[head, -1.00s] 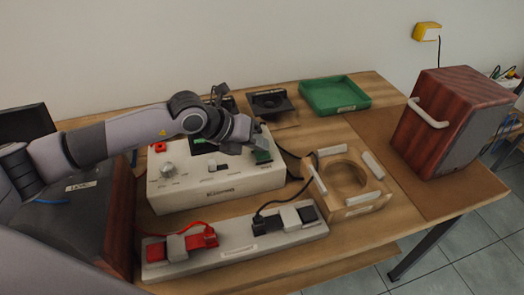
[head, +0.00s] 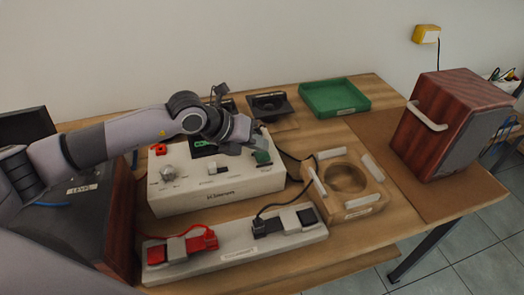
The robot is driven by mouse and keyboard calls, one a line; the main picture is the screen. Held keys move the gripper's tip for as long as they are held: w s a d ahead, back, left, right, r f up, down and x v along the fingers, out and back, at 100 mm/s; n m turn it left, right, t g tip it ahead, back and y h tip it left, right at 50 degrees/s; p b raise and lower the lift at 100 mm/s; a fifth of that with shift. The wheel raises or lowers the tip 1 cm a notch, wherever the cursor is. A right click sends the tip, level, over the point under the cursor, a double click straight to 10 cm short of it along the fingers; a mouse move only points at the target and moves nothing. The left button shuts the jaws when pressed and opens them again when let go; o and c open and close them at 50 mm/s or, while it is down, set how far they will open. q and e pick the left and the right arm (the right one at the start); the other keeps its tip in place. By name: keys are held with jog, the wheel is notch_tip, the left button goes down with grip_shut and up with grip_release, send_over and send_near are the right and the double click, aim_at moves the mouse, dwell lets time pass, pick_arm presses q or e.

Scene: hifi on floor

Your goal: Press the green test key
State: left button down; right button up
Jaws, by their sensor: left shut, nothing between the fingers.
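The white test box (head: 215,193) stands on the wooden bench, with a grey knob, a small switch and a red part on its top. The green test key (head: 262,157) is at the right end of its top, partly covered by my gripper. My left gripper (head: 258,144) is shut and empty, with its tips right at the green key. I cannot tell for sure whether they touch it. A dark display with green on it (head: 203,143) is partly hidden behind my arm. My right gripper is not in view.
In front lies a grey strip (head: 238,254) with red and black clips and cables. To the right are a wooden ring fixture (head: 345,207) and a wood-veneer speaker cabinet (head: 450,125). A green tray (head: 334,97) and a black speaker driver (head: 269,105) sit behind.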

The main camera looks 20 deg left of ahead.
aim_at(258, 155)
pick_arm(q)
jog(key=shift+r, duration=0.3)
jog(key=shift+r+p, duration=1.65)
jog(key=shift+r, duration=0.95)
jog(key=shift+f, duration=0.1)
